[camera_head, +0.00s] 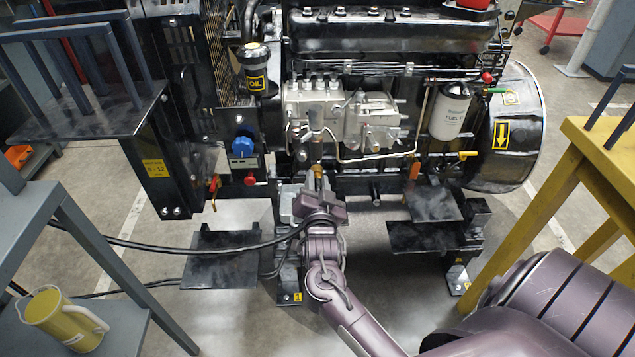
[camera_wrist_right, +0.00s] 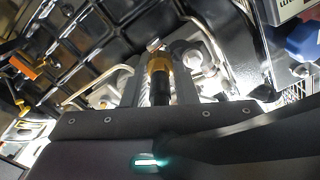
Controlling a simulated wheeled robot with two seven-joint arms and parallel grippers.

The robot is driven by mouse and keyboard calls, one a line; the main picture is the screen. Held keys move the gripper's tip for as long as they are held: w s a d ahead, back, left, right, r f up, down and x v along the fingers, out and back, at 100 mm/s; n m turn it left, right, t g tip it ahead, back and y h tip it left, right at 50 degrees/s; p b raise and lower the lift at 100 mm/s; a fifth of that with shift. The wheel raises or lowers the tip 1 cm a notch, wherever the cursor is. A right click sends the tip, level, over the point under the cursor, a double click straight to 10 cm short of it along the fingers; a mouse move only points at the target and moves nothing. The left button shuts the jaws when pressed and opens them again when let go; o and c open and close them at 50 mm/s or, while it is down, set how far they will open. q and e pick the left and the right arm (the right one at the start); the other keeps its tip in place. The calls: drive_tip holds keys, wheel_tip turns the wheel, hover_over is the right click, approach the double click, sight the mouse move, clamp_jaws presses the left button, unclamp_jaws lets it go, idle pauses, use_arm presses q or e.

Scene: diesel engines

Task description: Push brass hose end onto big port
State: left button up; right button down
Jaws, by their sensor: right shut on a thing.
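My right gripper (camera_head: 318,187) is in front of the engine, below the silver pump block, pointing up toward it. It is shut on the black hose just below the brass hose end (camera_wrist_right: 158,66); the brass also shows above the gripper in the head view (camera_head: 318,171). In the wrist view the brass tip is close to a pale metal fitting (camera_wrist_right: 154,45). I cannot tell whether they touch, or which port is the big one. The pump block (camera_head: 340,112) has several fittings and thin pipes. My left gripper is not in view.
Black hoses (camera_head: 170,247) trail left from near my right gripper. A blue knob (camera_head: 243,145) and a red knob (camera_head: 250,180) are left of the pump. A white fuel filter (camera_head: 450,112) is right. A yellow table (camera_head: 590,150) stands right, a yellow jug (camera_head: 62,318) lower left.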

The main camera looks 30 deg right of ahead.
sight(318, 190)
drive_tip(key=shift+w, duration=0.1)
drive_tip(key=c, duration=1.1)
unclamp_jaws()
drive_tip(key=shift+c, duration=0.2)
drive_tip(key=shift+p+v, duration=1.35)
drive_tip(key=shift+v, duration=1.1)
drive_tip(key=shift+p+v, duration=0.45)
drive_tip(key=shift+v, duration=0.65)
